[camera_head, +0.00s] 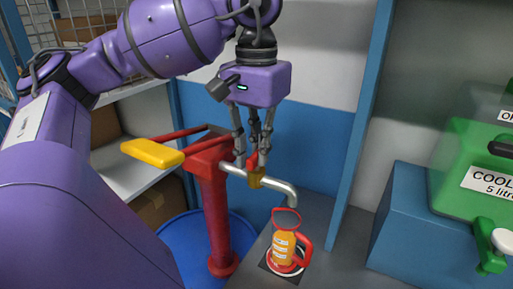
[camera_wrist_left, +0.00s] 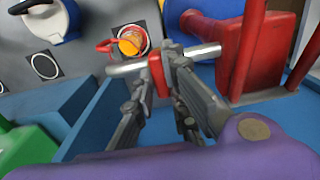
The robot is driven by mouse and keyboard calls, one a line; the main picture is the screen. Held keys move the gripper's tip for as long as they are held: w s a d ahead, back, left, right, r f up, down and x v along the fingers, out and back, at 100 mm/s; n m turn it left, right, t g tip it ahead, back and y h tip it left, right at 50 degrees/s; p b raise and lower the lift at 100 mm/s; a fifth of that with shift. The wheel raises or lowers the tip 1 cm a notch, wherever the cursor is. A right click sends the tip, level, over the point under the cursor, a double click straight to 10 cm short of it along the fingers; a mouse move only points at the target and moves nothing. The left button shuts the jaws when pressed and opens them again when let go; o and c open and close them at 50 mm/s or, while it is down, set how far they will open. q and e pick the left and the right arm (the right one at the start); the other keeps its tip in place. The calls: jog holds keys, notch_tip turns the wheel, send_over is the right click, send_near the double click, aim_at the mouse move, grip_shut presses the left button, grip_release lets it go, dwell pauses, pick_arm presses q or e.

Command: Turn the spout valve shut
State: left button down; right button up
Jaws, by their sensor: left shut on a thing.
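The spout valve shows in the head view as a small brass body (camera_head: 255,181) on the grey spout pipe (camera_head: 281,186) of the red hand pump (camera_head: 214,215). My left gripper (camera_head: 252,160) points down from above, its fingers on both sides of the valve. In the left wrist view the fingers (camera_wrist_left: 160,68) are shut on a red piece of the valve (camera_wrist_left: 156,77), set across the silver pipe. The fingers hide most of the valve's upper part in the head view. An orange measuring jug (camera_head: 284,248) with a red handle stands below the spout's mouth. My right gripper is out of view.
The pump's yellow handle (camera_head: 152,154) sticks out to the left, near my left arm. A blue drum (camera_head: 182,243) stands under the pump. A green coolant container (camera_head: 457,160) rests on a blue block (camera_head: 398,225) at the right. A blue upright (camera_head: 360,115) stands between.

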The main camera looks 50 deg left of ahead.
aim_at(256, 153)
pick_arm(q)
jog(key=shift+r, duration=0.1)
jog(key=c, duration=1.8)
grip_release()
jog(key=shift+o, duration=0.2)
jog(key=shift+r, duration=3.7)
jog(key=shift+f, duration=0.1)
